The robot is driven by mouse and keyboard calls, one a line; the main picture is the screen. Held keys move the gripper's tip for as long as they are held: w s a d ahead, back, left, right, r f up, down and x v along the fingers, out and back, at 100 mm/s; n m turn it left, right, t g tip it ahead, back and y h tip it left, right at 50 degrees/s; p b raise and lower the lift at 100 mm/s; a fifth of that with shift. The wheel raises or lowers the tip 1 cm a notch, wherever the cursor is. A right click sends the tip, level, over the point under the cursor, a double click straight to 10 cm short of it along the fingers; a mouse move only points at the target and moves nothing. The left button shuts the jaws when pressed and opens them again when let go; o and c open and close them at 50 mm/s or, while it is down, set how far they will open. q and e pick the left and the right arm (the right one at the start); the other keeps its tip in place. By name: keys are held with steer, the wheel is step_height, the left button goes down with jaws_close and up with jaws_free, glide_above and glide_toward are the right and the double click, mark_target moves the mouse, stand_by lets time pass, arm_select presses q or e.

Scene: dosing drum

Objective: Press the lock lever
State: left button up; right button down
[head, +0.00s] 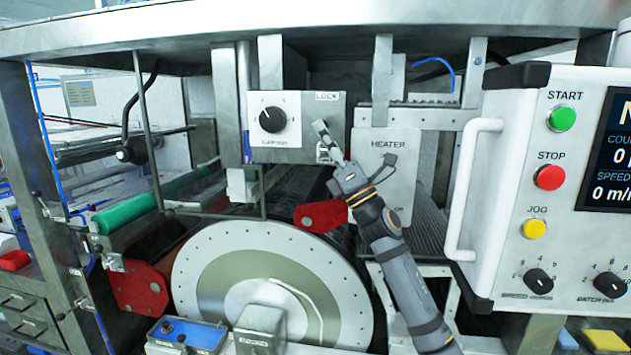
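The lock panel (335,108) is a grey metal plate with a "LOCK" label, right of a black dial on the machine front. The lock lever (323,153) seems to be the small metal part low on this plate, largely hidden behind my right gripper. My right gripper (320,127) reaches up from the lower right, its fingers pointing up and left across the plate. The fingers look closed together in one narrow bar, with nothing visible between them. I cannot tell whether they touch the lever. My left gripper is not in view.
A white plate with a black dial (272,119) adjoins on the left, and a "HEATER" box (388,144) on the right. A large round drum (215,270) with red brackets (321,215) sits below. A control box (520,180) with a white handle (466,190) stands out at right.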

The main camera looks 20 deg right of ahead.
mark_target(325, 122)
steer(key=shift+w+d+r+p, duration=0.25)
steer(key=shift+w+r, duration=0.15)
steer(key=shift+r, duration=0.1)
steer(key=shift+w+d+r+p, duration=0.15)
steer(key=shift+w+d+r, duration=0.15)
steer(key=shift+r, duration=0.2)
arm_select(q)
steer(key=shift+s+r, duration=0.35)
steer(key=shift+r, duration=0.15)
arm_select(e)
steer(key=shift+w+d+r, duration=0.15)
steer(key=shift+w, duration=0.15)
